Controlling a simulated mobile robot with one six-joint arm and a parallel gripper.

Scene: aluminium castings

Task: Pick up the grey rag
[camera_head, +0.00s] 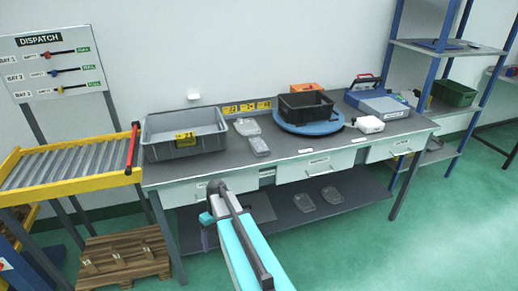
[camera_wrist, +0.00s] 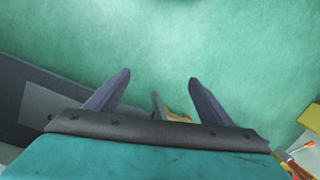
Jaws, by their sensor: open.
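I cannot make out a grey rag with certainty in either view. Two small grey pieces lie on the workbench (camera_head: 225,166), one flat piece (camera_head: 247,126) beside the grey bin and one (camera_head: 259,146) nearer the front edge; both look like castings. My gripper (camera_head: 206,240) hangs in front of the bench, left of centre, below the tabletop. In the wrist view my gripper (camera_wrist: 158,80) is open, its two dark fingers apart. Green floor shows beyond them, and nothing is held.
A grey bin (camera_head: 187,148) with a yellow label stands at the bench's left. A black crate (camera_head: 306,106) sits on a blue disc (camera_head: 281,121). Two grey castings (camera_head: 319,200) lie on the lower shelf. A yellow roller conveyor (camera_head: 70,184) and wooden pallet (camera_head: 124,258) stand left.

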